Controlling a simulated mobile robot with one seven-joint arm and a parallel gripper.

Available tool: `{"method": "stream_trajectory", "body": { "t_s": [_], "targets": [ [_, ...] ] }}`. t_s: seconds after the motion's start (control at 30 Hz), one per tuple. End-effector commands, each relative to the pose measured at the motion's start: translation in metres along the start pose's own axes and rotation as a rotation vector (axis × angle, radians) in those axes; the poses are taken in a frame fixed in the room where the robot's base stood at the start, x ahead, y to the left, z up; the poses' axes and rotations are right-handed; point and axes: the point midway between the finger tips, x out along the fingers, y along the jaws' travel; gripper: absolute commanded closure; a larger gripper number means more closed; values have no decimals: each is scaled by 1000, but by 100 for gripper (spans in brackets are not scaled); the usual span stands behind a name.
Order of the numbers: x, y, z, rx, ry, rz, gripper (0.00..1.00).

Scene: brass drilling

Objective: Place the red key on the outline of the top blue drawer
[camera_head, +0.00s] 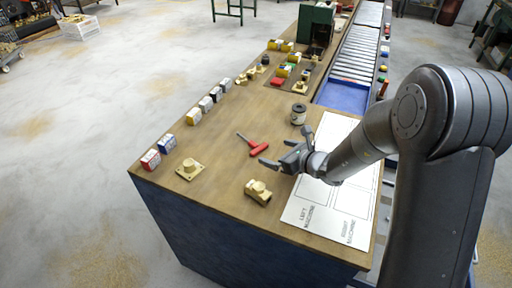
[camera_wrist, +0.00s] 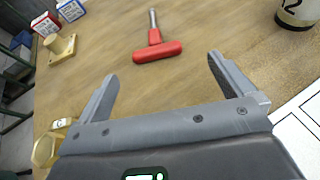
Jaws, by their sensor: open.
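The red key (camera_head: 258,149) is a T-handled tool with a red grip and a metal shaft, lying flat on the wooden bench top. It also shows in the wrist view (camera_wrist: 157,50), with its shaft pointing away from me. My gripper (camera_head: 284,148) is open and empty beside the key, its fingers apart and the key ahead of them, not between them. In the wrist view the two fingertips (camera_wrist: 162,70) frame bare wood. A white sheet with printed outlines (camera_head: 300,211) lies at the right of the bench, partly hidden by my arm. I cannot make out a blue drawer outline.
A brass valve fitting (camera_head: 258,192) stands near the front edge, and a brass flanged part (camera_head: 190,169) lies to the left. Small boxes (camera_head: 151,160) line the left edge. A dark-topped cylinder (camera_head: 298,114) stands behind the key. A blue tray (camera_head: 343,97) meets a roller conveyor (camera_head: 358,55).

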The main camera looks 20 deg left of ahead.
Motion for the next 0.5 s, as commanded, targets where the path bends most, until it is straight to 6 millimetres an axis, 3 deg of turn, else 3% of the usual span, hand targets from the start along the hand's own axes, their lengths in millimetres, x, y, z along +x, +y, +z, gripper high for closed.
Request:
{"method": "stream_trajectory", "body": {
  "t_s": [0.27,0.5],
  "targets": [
    [26,3,-1,-1,2,2,2],
    [61,8,-1,-2,1,2,2]
  ]
}}
